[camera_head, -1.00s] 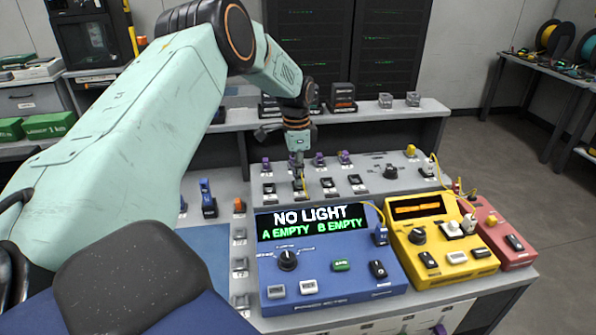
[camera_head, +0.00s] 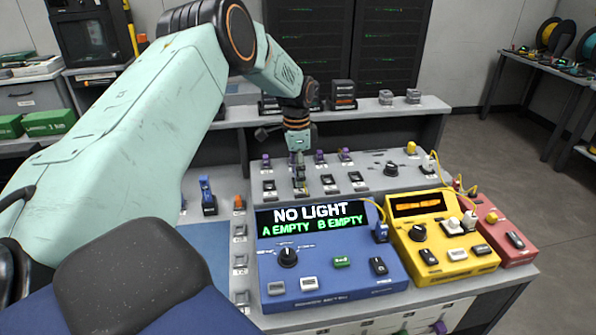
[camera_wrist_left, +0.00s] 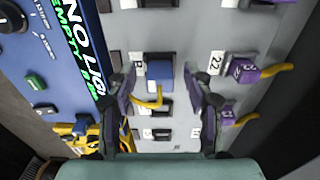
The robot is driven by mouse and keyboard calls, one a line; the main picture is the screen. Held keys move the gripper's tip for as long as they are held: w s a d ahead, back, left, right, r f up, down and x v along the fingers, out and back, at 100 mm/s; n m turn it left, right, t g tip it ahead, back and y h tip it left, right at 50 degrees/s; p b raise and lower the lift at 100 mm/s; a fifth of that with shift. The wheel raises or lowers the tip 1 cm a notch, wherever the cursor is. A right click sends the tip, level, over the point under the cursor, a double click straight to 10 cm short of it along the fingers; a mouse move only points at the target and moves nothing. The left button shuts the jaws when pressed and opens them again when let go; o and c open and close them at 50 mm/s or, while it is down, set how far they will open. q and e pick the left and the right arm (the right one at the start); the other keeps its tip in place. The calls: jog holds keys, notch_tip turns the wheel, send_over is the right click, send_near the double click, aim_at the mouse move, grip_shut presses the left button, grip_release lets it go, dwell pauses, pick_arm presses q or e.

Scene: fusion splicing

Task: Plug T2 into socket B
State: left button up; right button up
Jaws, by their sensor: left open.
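My left gripper (camera_wrist_left: 160,84) is open in the left wrist view, one finger on each side of a blue plug (camera_wrist_left: 160,70) with a short yellow cable. The plug sits at a socket on the grey panel; whether it is fully in cannot be seen. In the head view my left gripper (camera_head: 299,172) points down at the front socket row, hiding the plug. I cannot read which plug is T2 or which socket is B. The blue tester (camera_head: 330,268) shows "NO LIGHT", "A EMPTY", "B EMPTY". My right gripper is not in view.
Purple plugs (camera_wrist_left: 243,73) with yellow cables stand close to the right finger. Dark sockets (camera_head: 328,184) line the panel. A yellow device (camera_head: 440,240) and a red device (camera_head: 500,232) stand right of the tester, with yellow cables above. A raised shelf (camera_head: 370,112) is behind.

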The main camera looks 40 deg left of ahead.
pick_arm(q)
jog(key=shift+r, duration=0.1)
notch_tip(320, 180, up, 12)
dwell(0.6)
jog(key=shift+s+a, duration=0.1)
notch_tip(320, 180, up, 10)
jog(key=p, duration=1)
jog(key=shift+s+f, duration=0.15)
jog(key=shift+f, duration=0.05)
